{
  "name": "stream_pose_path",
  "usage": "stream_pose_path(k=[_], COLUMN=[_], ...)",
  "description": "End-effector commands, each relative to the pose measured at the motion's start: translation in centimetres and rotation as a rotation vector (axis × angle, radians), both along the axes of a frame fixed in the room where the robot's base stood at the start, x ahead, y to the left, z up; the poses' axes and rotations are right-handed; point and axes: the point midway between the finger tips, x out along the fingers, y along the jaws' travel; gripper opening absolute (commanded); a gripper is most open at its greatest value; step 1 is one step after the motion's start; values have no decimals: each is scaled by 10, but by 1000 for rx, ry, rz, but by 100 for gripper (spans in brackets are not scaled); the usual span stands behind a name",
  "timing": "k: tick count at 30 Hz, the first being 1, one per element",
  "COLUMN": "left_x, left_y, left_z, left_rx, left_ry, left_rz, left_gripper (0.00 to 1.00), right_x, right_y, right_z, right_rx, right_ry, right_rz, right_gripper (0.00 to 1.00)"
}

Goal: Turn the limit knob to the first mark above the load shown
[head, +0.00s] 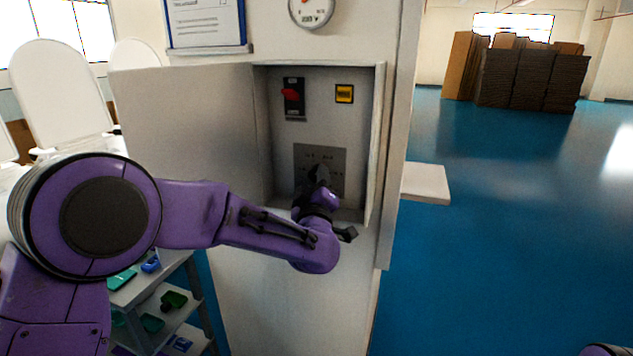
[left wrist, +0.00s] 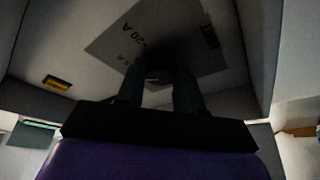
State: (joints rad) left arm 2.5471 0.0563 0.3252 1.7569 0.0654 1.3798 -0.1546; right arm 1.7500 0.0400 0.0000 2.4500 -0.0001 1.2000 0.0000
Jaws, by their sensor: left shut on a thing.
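The limit knob's grey plate (head: 332,160) is on the back wall of an open electrical box, low down. In the left wrist view the plate (left wrist: 205,62) fills the top middle, with dark markings such as "20 A" and part of "LIMIT". My left gripper (head: 318,178) reaches into the box at the plate and is shut on the knob. The knob itself is mostly hidden by the fingers and shadow, so its pointing direction cannot be told. The left gripper's fingers (left wrist: 160,90) also show in the left wrist view. A round dial gauge (head: 311,8) is above the box; its reading is too small to tell.
The box holds a red switch (head: 291,95) and a yellow-framed button (head: 344,94) above the plate. Its door (head: 190,130) stands open to the left; the side wall (head: 376,140) is close on the right. A clipboard (head: 205,22) hangs above.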

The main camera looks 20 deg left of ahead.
Motion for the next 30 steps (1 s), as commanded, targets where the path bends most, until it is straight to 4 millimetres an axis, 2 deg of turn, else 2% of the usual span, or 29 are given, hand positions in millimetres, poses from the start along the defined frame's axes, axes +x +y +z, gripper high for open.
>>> stream_pose_path(k=[15,16,18,26,30], left_x=[0,0,0,-1,-15], left_y=[0,0,0,0,-5], left_z=[0,0,0,-1,-7], left_rx=[-17,-17,-17,-16,-16], left_ry=[2,2,1,1,0], left_rz=[1,1,0,0,-1], left_gripper=[6,46,62,62,62], right_x=[0,0,0,0,0], right_y=[0,0,0,0,0], right_z=[0,0,0,-1,-10], right_rx=[0,0,0,0,0], right_ry=[0,0,0,0,0], right_rz=[0,0,0,0,0], right_gripper=[43,43,43,43,43])
